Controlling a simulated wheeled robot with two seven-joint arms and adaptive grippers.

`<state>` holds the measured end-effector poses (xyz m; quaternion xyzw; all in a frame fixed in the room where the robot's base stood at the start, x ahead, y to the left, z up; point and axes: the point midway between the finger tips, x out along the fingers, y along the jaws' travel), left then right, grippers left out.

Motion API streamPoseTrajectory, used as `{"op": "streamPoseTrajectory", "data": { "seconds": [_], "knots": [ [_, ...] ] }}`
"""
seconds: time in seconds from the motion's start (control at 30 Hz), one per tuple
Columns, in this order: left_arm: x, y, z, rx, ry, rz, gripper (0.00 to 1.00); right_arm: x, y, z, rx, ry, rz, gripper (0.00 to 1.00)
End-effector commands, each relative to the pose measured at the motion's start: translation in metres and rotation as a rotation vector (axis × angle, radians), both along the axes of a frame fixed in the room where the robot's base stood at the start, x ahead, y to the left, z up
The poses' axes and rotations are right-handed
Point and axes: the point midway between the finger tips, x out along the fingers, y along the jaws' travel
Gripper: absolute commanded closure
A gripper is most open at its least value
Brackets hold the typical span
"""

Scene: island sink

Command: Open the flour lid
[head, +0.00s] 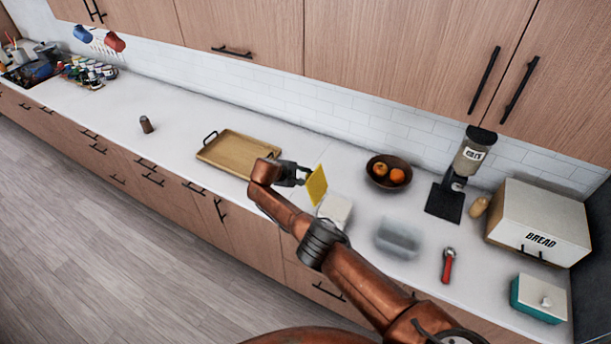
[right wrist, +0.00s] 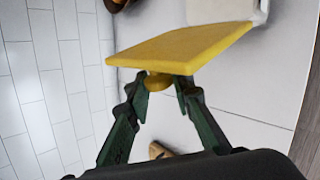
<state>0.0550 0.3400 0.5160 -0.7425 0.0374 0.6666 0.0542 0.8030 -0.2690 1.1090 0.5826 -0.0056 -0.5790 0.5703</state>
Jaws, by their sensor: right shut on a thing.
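My right gripper (head: 303,174) is shut on the small round knob of a yellow square lid (head: 317,185). The lid is held clear of the counter and tilted steeply in the head view. In the right wrist view both fingertips (right wrist: 160,84) pinch the knob under the yellow plate (right wrist: 185,50). A white box-shaped container (head: 335,210) stands on the counter just right of and below the lid, apart from it. Its edge also shows at the top of the right wrist view (right wrist: 228,10). No label is readable on it. My left gripper is not in view.
A clear container (head: 398,238), a red-handled tool (head: 447,266) and a teal box with a white lid (head: 540,298) lie to the right. Behind are a fruit bowl (head: 375,176), a dispenser (head: 468,160) and a bread box (head: 545,220). A wooden tray (head: 238,153) is left.

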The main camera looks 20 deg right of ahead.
Motion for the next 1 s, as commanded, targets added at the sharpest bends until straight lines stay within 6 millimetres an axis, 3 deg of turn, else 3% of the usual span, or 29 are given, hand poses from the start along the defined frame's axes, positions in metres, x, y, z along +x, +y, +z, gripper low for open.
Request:
{"op": "streamPoseTrajectory", "data": {
  "seconds": [0.2, 0.23, 0.5, 0.8, 1.0],
  "knots": [
    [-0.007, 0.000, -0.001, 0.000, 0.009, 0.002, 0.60, -0.001, 0.002, -0.002, 0.000, 0.005, -0.001, 1.00],
    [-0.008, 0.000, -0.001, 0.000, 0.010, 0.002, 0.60, -0.001, 0.002, -0.002, 0.000, 0.005, -0.001, 0.79],
    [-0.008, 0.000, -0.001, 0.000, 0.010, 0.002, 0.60, 0.000, 0.002, -0.001, 0.002, 0.003, 0.000, 0.60],
    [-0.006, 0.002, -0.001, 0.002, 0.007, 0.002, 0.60, -0.001, 0.001, -0.001, 0.002, 0.002, -0.001, 0.60],
    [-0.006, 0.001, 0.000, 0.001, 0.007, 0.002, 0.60, -0.004, 0.011, 0.006, 0.004, 0.003, 0.004, 0.60]
  ]
}}
